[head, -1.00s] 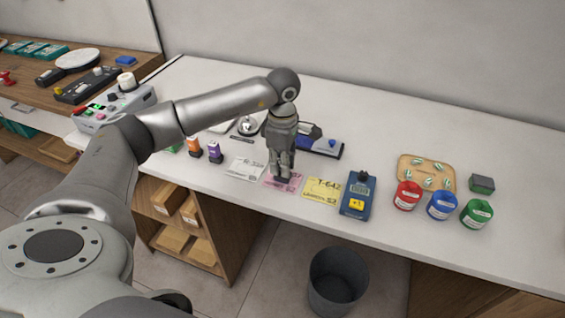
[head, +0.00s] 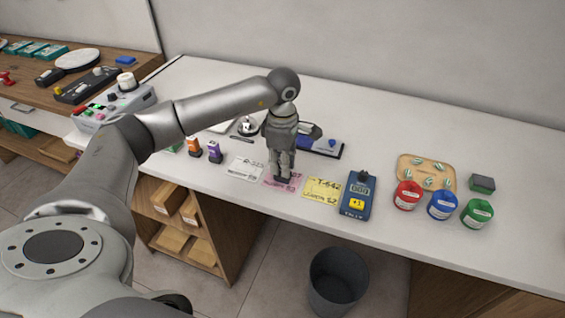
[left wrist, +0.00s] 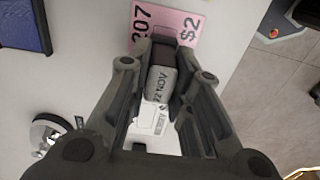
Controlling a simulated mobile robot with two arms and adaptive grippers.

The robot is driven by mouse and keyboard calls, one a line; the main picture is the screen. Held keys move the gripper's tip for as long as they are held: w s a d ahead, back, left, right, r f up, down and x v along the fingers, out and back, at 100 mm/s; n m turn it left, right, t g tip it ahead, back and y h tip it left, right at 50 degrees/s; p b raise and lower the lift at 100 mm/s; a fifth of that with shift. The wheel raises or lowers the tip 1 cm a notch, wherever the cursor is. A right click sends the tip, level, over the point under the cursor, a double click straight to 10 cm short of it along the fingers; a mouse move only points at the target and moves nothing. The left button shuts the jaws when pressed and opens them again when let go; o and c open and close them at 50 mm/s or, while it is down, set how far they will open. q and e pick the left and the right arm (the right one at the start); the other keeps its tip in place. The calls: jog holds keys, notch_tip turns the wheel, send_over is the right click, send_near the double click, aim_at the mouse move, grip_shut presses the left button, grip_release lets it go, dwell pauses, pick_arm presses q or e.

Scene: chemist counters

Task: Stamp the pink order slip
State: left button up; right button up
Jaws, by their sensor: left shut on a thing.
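The pink order slip (head: 295,182) lies flat near the counter's front edge, between a white slip (head: 243,167) and a yellow slip (head: 320,190). It also shows at the top of the left wrist view (left wrist: 180,19). My left gripper (head: 281,178) points down over the pink slip and covers part of it. It is shut on a stamp (left wrist: 162,82) with a pale band reading "22 NOV" and a dark red part. Whether the stamp touches the paper is hard to tell. My right gripper is not in view.
A stamp pad (head: 326,149) and a bell (head: 247,126) stand behind. A blue counter device (head: 358,197) is to the right, then red, blue and green jars (head: 441,206) and a tray (head: 404,163). Small bottles (head: 214,152) are at left. A bin (head: 337,282) stands on the floor.

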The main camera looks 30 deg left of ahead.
pick_arm(q)
jog(key=shift+r+p, duration=1.75)
jog(key=shift+r, duration=1)
jog(key=shift+r+p, duration=0.4)
jog(key=shift+r, duration=0.3)
